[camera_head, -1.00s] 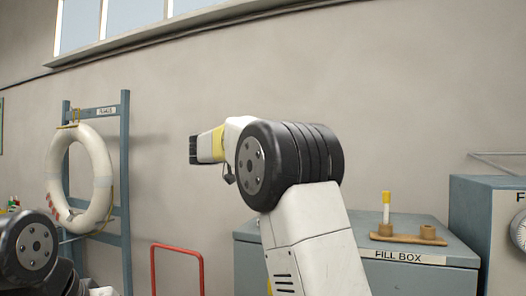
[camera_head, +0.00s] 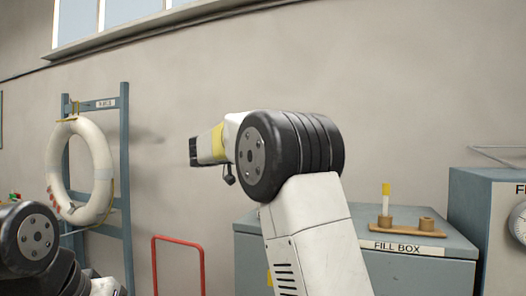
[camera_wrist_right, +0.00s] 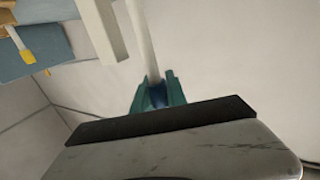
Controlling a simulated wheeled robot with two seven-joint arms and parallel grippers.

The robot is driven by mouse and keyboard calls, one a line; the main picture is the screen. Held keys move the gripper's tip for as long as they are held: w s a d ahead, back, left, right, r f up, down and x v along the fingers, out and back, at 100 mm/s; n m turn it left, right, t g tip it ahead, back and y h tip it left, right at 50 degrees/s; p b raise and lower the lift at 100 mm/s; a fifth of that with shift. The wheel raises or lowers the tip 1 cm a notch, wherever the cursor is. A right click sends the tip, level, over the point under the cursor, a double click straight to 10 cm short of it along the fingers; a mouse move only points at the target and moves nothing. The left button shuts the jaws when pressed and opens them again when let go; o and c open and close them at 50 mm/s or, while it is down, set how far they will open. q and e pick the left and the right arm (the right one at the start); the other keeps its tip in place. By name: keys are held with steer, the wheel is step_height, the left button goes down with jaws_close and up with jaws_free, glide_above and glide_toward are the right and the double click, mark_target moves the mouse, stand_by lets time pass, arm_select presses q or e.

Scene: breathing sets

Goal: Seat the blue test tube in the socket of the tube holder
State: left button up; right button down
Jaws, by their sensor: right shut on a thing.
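In the right wrist view my right gripper (camera_wrist_right: 158,92) has its teal fingers shut on the blue test tube (camera_wrist_right: 157,94). Blue shows between the fingers, and a pale shaft extends upward in the picture. The wooden tube holder (camera_head: 407,233) lies on the fill box at the right of the head view. A tube with a yellow top (camera_head: 386,189) stands upright at its left part, and a short round socket (camera_head: 426,224) stands at its right end. The held tube is apart from the holder. My left gripper is out of view; my right fingers are not discernible in the head view.
The grey-blue fill box (camera_head: 402,268) carries the holder. A taller box with a dial (camera_head: 487,222) stands right of it. A red rail (camera_head: 178,240) and a blue stand with a white life ring (camera_head: 102,167) are to the left. A pale bar (camera_wrist_right: 102,30) crosses the wrist view.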

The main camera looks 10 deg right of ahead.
steer(key=shift+f, duration=1.7)
steer(key=c, duration=1.3)
jaws_free()
steer(key=shift+f, duration=0.1)
steer(key=shift+o, duration=0.2)
steer(key=v, duration=0.8)
steer(key=shift+w, duration=0.1)
